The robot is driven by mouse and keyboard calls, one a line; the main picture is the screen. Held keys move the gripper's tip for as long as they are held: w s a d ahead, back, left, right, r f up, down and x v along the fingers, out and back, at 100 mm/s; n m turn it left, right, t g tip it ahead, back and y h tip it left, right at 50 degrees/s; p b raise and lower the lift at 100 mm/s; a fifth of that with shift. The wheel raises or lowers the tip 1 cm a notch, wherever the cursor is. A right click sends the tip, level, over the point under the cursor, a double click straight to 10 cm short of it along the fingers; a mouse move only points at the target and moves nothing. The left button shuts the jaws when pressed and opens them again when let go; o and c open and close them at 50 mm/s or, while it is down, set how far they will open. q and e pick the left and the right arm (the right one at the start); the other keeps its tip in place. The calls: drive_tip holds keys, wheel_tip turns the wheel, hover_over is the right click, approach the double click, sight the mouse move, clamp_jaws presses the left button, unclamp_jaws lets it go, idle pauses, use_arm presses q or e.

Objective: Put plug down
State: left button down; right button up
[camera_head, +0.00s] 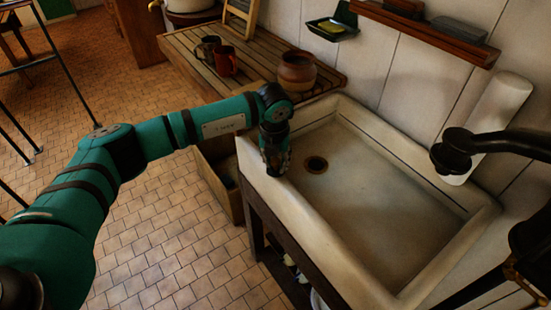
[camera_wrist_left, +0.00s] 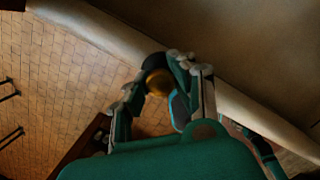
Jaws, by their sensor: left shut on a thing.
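My left gripper (camera_head: 274,160) is over the near left rim of the white sink (camera_head: 390,215), pointing down. In the left wrist view the gripper (camera_wrist_left: 160,90) is shut on a small round plug (camera_wrist_left: 156,84), dark with a brassy face. In the head view I cannot make out the plug at the gripper. The sink's round drain hole (camera_head: 316,165) is open, a little right of the gripper. The sink basin looks empty. My right gripper is not in view.
A slatted wooden board (camera_head: 190,62) left of the sink bears a red mug (camera_head: 226,61), a dark mug (camera_head: 207,48) and a brown pot (camera_head: 297,72). A dark pipe-like fixture (camera_head: 500,142) reaches over the sink from the right. The basin floor is clear.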

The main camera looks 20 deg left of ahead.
sight(275, 174)
use_arm(q)
drive_tip(key=shift+f, duration=0.2)
drive_tip(key=c, duration=1.1)
unclamp_jaws()
drive_tip(key=shift+r, duration=0.1)
drive_tip(key=shift+r, duration=0.45)
wheel_tip(275, 174, up, 11)
drive_tip(key=s+b, duration=0.1)
drive_tip(key=b, duration=0.3)
drive_tip(key=shift+s+d+r, duration=0.15)
drive_tip(key=shift+s+d, duration=0.05)
drive_tip(key=shift+s, duration=0.2)
